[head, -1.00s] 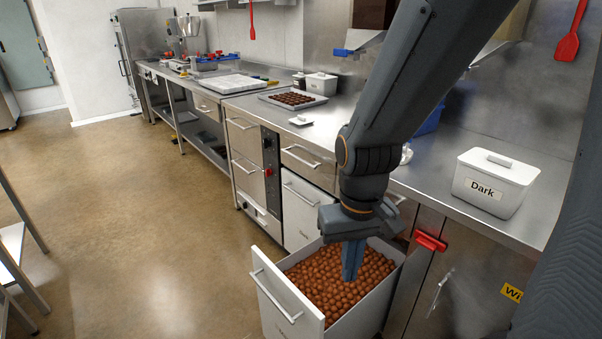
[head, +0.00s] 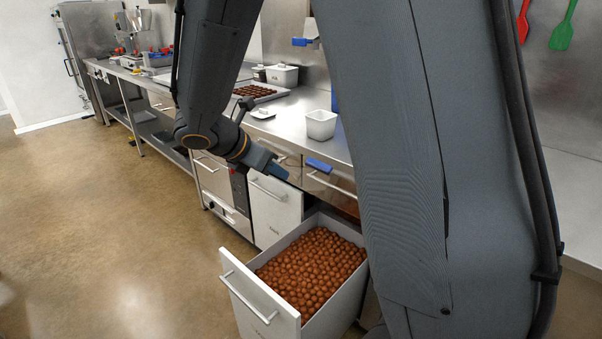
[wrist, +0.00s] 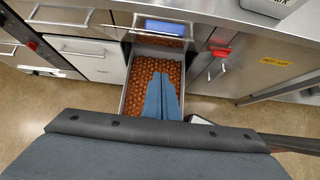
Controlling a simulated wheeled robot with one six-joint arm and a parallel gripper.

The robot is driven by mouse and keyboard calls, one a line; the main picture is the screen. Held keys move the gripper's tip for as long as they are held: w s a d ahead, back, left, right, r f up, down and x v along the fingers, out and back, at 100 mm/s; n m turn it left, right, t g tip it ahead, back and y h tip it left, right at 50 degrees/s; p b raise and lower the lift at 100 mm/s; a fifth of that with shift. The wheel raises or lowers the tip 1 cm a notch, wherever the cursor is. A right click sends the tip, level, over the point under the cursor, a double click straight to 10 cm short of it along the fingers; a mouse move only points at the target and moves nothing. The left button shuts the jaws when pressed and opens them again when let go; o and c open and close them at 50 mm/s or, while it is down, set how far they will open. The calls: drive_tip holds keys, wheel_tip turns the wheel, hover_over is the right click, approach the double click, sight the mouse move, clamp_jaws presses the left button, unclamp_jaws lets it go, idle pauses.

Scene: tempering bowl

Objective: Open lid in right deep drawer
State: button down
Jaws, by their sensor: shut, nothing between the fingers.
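The right deep drawer (head: 250,299) is pulled open and filled with brown round balls (head: 315,268). It also shows in the wrist view, with its wall (wrist: 126,98) left of the balls. I see no lid in or over the drawer. My gripper (head: 283,172) is shut and empty, raised above the drawer's back end in the head view. In the wrist view its blue fingers (wrist: 161,78) are together and cover part of the balls.
A white bin (head: 321,124) stands on the counter. Floor at left is clear.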

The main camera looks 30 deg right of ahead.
drive_tip(key=shift+w+d+f+p, duration=0.25)
drive_tip(key=shift+w+d+f, duration=0.45)
drive_tip(key=shift+d, duration=0.95)
drive_tip(key=shift+w+d+f+p, duration=0.25)
drive_tip(key=shift+w+d+f, duration=0.45)
drive_tip(key=shift+d, duration=0.95)
drive_tip(key=shift+w+d+f+p, duration=0.25)
drive_tip(key=shift+w+d+f, duration=0.2)
drive_tip(key=shift+d+f, duration=0.85)
drive_tip(key=shift+d+r, duration=0.4)
drive_tip(key=shift+r, duration=0.05)
